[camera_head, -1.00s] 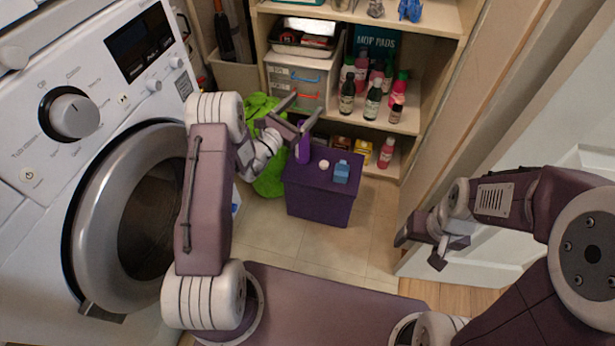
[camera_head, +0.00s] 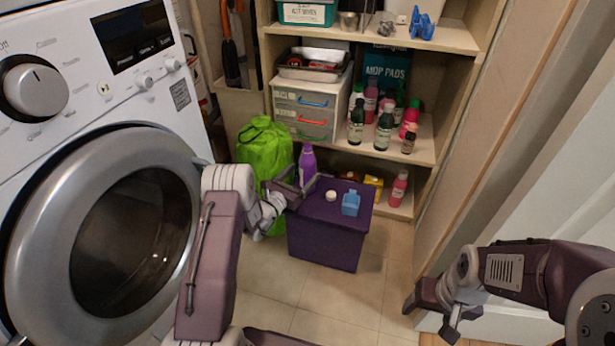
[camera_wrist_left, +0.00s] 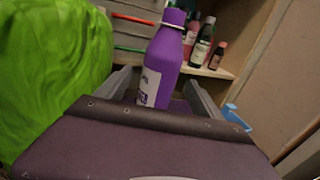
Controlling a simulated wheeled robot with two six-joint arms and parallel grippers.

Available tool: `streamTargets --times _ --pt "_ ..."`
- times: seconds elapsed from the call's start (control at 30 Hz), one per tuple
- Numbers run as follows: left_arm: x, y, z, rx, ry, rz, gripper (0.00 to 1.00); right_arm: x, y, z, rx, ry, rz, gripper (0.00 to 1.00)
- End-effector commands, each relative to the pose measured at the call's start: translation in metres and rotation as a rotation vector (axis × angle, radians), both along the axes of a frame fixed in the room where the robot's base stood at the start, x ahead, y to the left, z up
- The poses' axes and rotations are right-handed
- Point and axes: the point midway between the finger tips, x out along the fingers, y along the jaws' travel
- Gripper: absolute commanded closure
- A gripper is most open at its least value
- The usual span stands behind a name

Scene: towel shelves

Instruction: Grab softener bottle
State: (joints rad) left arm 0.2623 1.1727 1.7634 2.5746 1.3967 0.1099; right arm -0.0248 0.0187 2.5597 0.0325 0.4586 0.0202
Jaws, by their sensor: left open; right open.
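The purple softener bottle (camera_head: 307,163) stands upright on a purple box (camera_head: 327,234). My left gripper (camera_head: 302,186) is open at the near side of the bottle. In the left wrist view the bottle (camera_wrist_left: 163,62) rises between the two open fingers (camera_wrist_left: 160,85), its lower part hidden behind my gripper body. I cannot tell whether either finger touches it. My right gripper (camera_head: 434,312) is open and empty at the lower right, far from the box.
A white cap (camera_head: 331,196) and a small blue item (camera_head: 351,203) sit on the box. A shelf (camera_head: 429,143) with several bottles stands behind. A washing machine (camera_head: 187,98) fills the left.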

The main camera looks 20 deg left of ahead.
Motion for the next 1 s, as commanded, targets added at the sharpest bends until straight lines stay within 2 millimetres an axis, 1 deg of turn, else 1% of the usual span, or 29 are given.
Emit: streamTargets --times 0.03,0.1,0.23,0.43,0.47,0.5,0.57,0.6,0.67,0.7,0.73,1.0 --pt "0.01 -0.003 -0.01 0.003 -0.006 -0.003 0.24 0.0 0.0 -0.021 0.0 0.001 0.0 0.28" --pt "0.022 -0.006 -0.008 0.003 -0.005 -0.003 0.24 0.0 0.0 -0.028 0.0 0.001 0.0 0.28" --pt "0.035 -0.01 -0.004 0.001 -0.002 -0.001 0.24 0.0 0.0 -0.033 0.0 0.001 0.0 0.28" --pt "0.036 -0.01 -0.001 0.0 0.0 0.0 0.24 0.0 0.0 -0.03 0.0 0.001 0.0 0.28" --pt "0.036 -0.01 -0.001 0.0 0.0 0.0 0.27 0.0 0.0 -0.03 0.0 0.001 0.0 0.28" --pt "0.036 -0.01 -0.001 0.0 0.0 0.0 0.38 0.0 0.0 -0.03 0.0 0.001 0.0 0.28" --pt "0.036 -0.01 -0.001 0.0 0.0 -0.001 0.54 0.0 0.0 -0.03 0.0 0.001 0.0 0.28" --pt "0.036 -0.01 -0.001 0.0 0.0 0.0 0.65 0.0 0.0 -0.03 0.0 0.001 0.0 0.28" --pt "0.036 -0.01 -0.001 0.0 0.0 -0.001 0.82 0.0 0.0 -0.03 0.0 0.001 0.0 0.28" --pt "0.036 -0.01 -0.001 0.0 0.0 0.0 0.93 0.0 0.0 -0.03 0.0 0.001 0.0 0.28" --pt "0.036 -0.01 -0.001 0.0 0.0 0.0 1.0 0.0 0.0 -0.03 0.0 0.001 0.0 0.28" --pt "0.036 -0.01 0.0 0.001 -0.001 -0.001 1.0 0.0 0.0 -0.03 0.0 0.001 0.0 0.28"
